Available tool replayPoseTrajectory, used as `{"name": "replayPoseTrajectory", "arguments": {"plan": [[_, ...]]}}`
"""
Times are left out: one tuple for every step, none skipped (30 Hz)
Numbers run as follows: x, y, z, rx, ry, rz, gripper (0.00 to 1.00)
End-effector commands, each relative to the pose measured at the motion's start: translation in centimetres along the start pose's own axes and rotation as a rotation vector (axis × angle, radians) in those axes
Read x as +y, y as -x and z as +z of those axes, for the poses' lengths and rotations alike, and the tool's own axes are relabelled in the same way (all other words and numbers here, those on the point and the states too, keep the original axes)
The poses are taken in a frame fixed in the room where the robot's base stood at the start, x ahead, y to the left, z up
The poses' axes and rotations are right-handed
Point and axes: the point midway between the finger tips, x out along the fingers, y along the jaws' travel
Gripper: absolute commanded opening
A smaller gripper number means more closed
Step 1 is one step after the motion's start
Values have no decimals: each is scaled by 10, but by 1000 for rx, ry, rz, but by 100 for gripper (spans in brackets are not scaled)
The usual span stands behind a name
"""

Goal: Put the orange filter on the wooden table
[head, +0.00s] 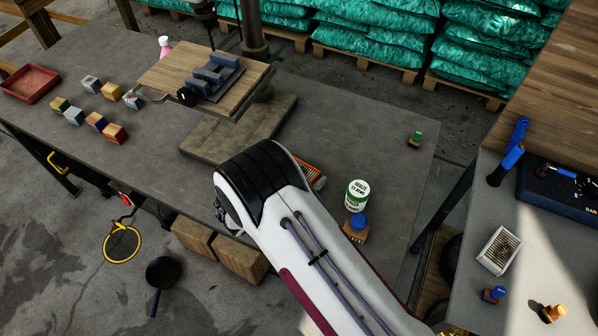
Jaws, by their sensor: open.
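The orange filter (308,173) lies on the grey workbench, just right of my arm's elbow. It has an orange frame with a pale pleated face, and my arm covers part of it. A wooden table (546,75) with a brown plank top stands at the upper right, and the part in view is bare. Only a small dark piece of my gripper (221,211) shows at the left of my arm, over the workbench's front edge. It is open and apart from the filter. Its fingertips are mostly hidden, and I see nothing held.
A green-white can (357,195) and a blue-knobbed block (357,228) stand right of my arm. A drill-press table (155,70) rises behind it. Several small blocks and a red tray (30,83) lie left. A grey side table holds a white-framed filter (498,250).

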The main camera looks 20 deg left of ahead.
Motion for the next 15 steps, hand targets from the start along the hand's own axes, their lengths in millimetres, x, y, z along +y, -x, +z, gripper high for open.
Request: {"name": "replayPoseTrajectory", "arguments": {"plan": [[1,-7,0,0,-2,-1,96],[0,-10,0,0,-2,-2,96],[0,-14,0,0,-1,-2,96],[1,-17,0,0,-1,-1,96],[1,-20,0,0,-1,0,96],[1,-22,0,0,-1,0,96],[1,-24,0,1,-1,0,96],[1,-25,0,1,-1,0,96],[1,-26,0,1,-1,0,96],[1,-27,0,1,-1,0,96],[1,-27,0,1,-1,0,96],[1,-27,0,1,-1,0,96],[1,-27,0,1,-1,0,96],[1,-27,0,1,-1,0,96],[1,-27,0,1,-1,0,96]]}}
